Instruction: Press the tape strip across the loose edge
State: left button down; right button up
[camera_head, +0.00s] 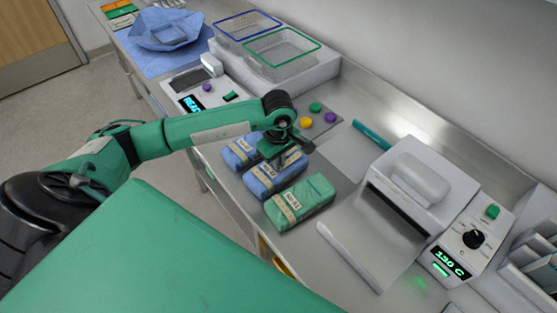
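Three wrapped packs lie side by side on the steel counter (345,205): a blue pack (233,158) at the back left, a second blue pack (263,190) in the middle and a green pack (314,193) nearest the front right. Each has a pale labelled strip across its left part. I cannot tell which edge is loose. My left gripper (284,158) points down over the far part of the middle blue pack, close to its top. Whether it touches the pack, and how far its fingers are apart, is unclear. My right gripper is not in view.
A heat sealer (420,178) with a dial and a 130 C display stands right. Yellow, green and purple discs (306,122) lie behind the packs. Green-rimmed (283,47) and blue-rimmed (247,25) baskets and a scale (190,92) stand behind. Blue wrap (165,35) lies at the far left.

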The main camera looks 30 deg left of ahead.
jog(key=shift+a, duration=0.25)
pick_arm(q)
jog(key=c, duration=1.6)
grip_release()
jog(key=shift+o, duration=0.2)
jog(key=shift+r, duration=0.15)
